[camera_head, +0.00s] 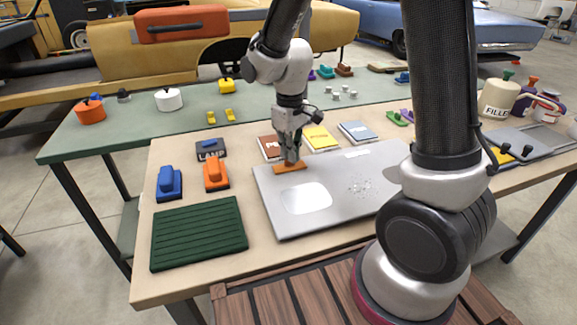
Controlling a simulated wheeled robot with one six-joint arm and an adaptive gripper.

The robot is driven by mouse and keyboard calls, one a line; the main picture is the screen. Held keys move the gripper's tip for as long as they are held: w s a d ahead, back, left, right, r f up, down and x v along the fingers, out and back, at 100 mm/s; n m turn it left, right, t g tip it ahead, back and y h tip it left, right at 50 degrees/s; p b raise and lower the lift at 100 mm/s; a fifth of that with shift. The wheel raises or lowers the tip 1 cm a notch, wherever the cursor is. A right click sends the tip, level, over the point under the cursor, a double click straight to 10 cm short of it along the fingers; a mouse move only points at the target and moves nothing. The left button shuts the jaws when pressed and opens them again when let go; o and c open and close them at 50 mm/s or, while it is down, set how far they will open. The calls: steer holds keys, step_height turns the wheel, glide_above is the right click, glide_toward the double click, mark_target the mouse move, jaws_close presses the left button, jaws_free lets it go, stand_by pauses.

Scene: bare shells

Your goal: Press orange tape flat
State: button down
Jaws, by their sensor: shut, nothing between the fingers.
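The orange tape (283,170) is a short strip lying at the upper left edge of a grey metal panel (275,208). My gripper (291,160) points down with its fingers shut and empty, its tips at the middle of the tape. The tips appear to touch the tape or stop just above it; I cannot tell which. The fingers hide part of the strip. The panel lies flat on the wooden tabletop and has a pale rounded patch and a cluster of small specks on it.
An orange block (216,174), a blue block (169,184) and a green ribbed mat (199,233) lie left of the panel. Red, yellow and blue sanding-pad-like pieces, such as the yellow one (321,138), sit behind it. A cream FILLER pot (499,99) stands at right.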

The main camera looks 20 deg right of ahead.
mark_target(291, 167)
steer(key=shift+r, duration=3.55)
steer(key=s+d+r+m+t, duration=0.2)
steer(key=s+d+r, duration=0.4)
steer(key=s, duration=0.3)
steer(key=s+d+r+m+t, duration=0.2)
steer(key=s+d+r+m, duration=0.2)
steer(key=s+d, duration=0.5)
steer(key=shift+v, duration=1.05)
steer(key=shift+s, duration=0.15)
steer(key=shift+s+a, duration=0.1)
